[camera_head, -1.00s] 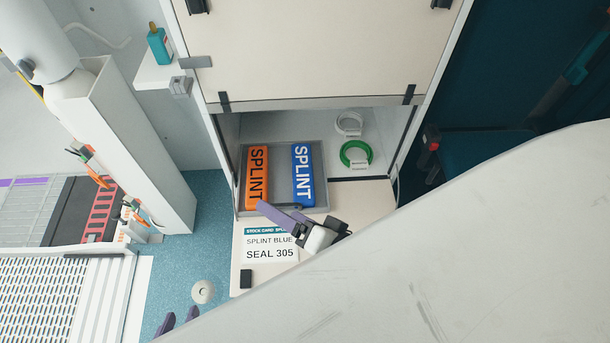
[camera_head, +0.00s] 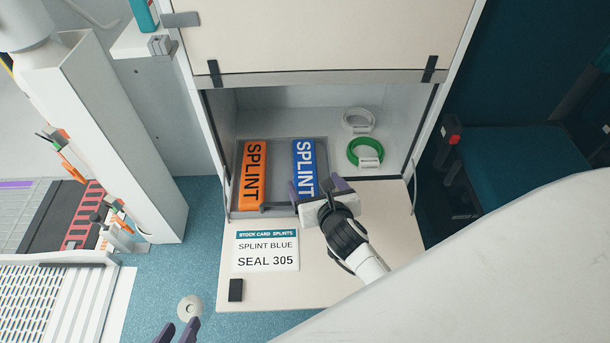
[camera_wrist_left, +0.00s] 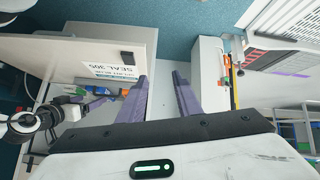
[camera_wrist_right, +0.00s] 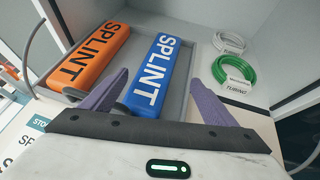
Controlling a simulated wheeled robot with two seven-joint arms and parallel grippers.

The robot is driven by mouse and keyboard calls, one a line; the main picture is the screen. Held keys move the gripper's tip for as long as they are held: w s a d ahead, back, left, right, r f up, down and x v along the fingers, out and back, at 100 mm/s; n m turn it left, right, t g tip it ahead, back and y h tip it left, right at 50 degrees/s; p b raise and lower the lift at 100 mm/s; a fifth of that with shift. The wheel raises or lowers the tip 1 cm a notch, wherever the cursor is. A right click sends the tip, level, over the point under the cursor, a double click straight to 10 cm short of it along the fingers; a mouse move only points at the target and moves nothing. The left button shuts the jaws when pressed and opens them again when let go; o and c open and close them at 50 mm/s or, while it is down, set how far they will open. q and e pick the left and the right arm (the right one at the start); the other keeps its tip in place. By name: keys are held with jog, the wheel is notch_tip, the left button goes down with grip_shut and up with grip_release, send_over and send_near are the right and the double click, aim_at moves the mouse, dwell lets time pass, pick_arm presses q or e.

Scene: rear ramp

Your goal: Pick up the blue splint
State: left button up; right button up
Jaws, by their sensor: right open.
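The blue splint (camera_head: 303,162), marked SPLINT in white, lies in a grey tray (camera_head: 279,146) inside the open cabinet, to the right of the orange splint (camera_head: 253,170). My right gripper (camera_head: 321,187) is open and empty at the near end of the blue splint. In the right wrist view the blue splint (camera_wrist_right: 160,72) runs away from between the open fingers (camera_wrist_right: 160,95), nearer the left finger. My left gripper (camera_head: 178,332) is low at the bottom edge of the head view; its fingers (camera_wrist_left: 162,95) are apart and empty in the left wrist view.
White tubing (camera_head: 358,121) and green tubing (camera_head: 365,152) lie right of the tray. A stock card (camera_head: 266,251) reading SPLINT BLUE, SEAL 305 lies on the lowered flap (camera_head: 305,287) beside a small black block (camera_head: 236,290). Cabinet walls flank the opening.

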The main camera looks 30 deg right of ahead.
aim_at(306, 172)
jog(key=b+x, duration=0.1)
jog(key=x, duration=0.1)
jog(key=b+x, duration=0.1)
jog(key=x, duration=0.1)
jog(key=b+x, duration=0.1)
jog(key=x, duration=0.2)
jog(key=shift+w+a, duration=0.2)
jog(key=shift+a, duration=0.05)
jog(key=shift+w, duration=0.25)
pick_arm(q)
jog(key=shift+w+d+f+m+g+h, duration=0.15)
jog(key=shift+d+f+m+g, duration=0.15)
jog(key=shift+d+f, duration=0.25)
jog(key=shift+w+d+f+m+g+h, duration=0.15)
jog(key=shift+d+f+m+g, duration=0.2)
jog(key=shift+d, duration=0.2)
pick_arm(e)
jog(key=shift+c, duration=0.5)
jog(key=c, duration=1.2)
jog(key=shift+r, duration=0.1)
